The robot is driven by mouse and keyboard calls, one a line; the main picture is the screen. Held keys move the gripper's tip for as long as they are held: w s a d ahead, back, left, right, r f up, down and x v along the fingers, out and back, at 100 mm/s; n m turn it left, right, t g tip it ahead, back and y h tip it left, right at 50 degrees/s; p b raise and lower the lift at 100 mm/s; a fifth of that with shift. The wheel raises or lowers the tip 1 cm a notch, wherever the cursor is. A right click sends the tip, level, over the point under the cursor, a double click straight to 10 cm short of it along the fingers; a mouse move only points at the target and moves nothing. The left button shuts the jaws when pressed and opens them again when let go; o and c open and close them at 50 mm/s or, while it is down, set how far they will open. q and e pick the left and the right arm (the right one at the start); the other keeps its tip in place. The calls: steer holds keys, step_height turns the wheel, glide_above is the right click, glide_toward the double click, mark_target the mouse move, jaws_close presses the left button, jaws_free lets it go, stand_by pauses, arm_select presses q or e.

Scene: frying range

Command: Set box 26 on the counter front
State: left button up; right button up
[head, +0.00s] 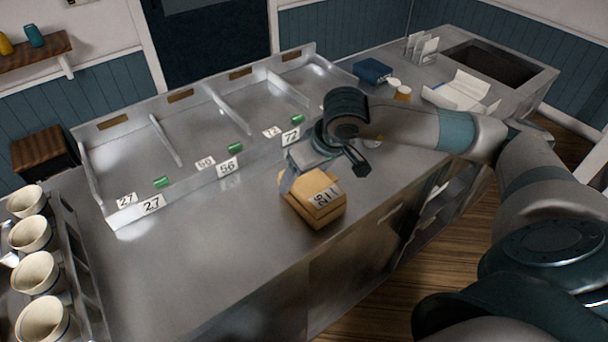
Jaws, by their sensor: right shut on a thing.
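A tan cardboard box (308,202) is at the front edge of the steel counter (215,257), right of the middle of the head view. Its white label (327,195) is turned and hard to read, so I cannot be sure that it says 26. My right gripper (318,171) comes down over the box from behind and is shut on it. The grip and part of the box top are hidden by the gripper. I cannot tell whether the box's underside touches the counter or hangs just above it. My left gripper is not in view.
Behind the box, divided steel bays have number tags such as 27 (151,204) and 56 (227,166), with green pieces (162,182). Cream bowls (36,273) stand at the left. A blue box (372,70) and cups (403,92) are at the back. The counter's left front is clear.

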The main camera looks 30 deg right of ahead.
steer(key=o, duration=1.3)
steer(key=shift+c, duration=0.2)
steer(key=shift+r, duration=0.1)
steer(key=shift+r, duration=0.1)
steer(key=b+v, duration=0.2)
steer(key=v, duration=0.8)
steer(key=shift+s+r, duration=0.1)
steer(key=shift+r, duration=0.05)
steer(key=shift+s+d+r+b, duration=0.15)
steer(key=shift+s+r+b, duration=0.2)
steer(key=shift+r, duration=0.3)
